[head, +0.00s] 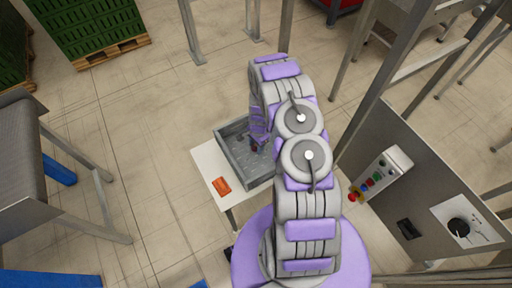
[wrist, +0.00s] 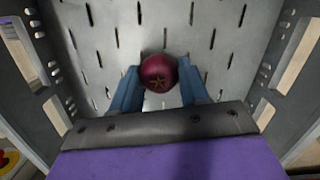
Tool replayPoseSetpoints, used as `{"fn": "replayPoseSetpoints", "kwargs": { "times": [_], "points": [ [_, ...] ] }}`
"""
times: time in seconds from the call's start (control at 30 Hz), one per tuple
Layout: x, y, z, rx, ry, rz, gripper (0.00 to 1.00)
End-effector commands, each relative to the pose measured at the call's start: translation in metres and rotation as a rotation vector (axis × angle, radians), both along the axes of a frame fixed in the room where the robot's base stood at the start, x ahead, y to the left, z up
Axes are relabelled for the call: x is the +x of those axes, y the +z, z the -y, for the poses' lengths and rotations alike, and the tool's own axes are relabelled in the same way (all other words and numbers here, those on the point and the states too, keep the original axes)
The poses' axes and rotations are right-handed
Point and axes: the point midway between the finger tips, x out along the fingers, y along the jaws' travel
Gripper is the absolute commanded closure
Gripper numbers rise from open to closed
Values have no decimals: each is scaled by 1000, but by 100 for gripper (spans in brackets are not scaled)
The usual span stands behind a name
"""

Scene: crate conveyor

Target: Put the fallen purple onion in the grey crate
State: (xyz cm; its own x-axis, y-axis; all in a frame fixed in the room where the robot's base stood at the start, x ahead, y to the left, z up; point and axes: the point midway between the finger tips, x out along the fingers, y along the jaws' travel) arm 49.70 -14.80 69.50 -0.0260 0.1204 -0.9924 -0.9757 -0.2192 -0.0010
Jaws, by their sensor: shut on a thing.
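The purple onion (wrist: 159,74) is held between the two blue fingers of my gripper (wrist: 160,88) in the wrist view. The grey crate (wrist: 262,40) surrounds it there, with its slotted floor beyond the onion and side walls at left and right. In the head view the crate (head: 228,157) stands on a small white table (head: 206,166). My gripper (head: 255,146) reaches down inside the crate, with the onion showing only as a small dark spot at its tip. I cannot tell whether the onion touches the crate floor.
A control box with buttons (head: 380,174) is at the right on a metal panel. Green crates on a pallet (head: 92,28) stand far back left. Open floor lies left of the table.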

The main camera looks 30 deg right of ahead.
Motion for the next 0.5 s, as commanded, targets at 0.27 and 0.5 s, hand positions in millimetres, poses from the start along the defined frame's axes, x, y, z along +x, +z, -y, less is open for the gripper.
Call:
{"fn": "replayPoseSetpoints", "kwargs": {
  "times": [0.27, 0.5],
  "points": [
    [0, -12, -2, -2, 1, 1, 89],
    [0, -14, -1, 1, 1, 0, 52]
  ]
}}
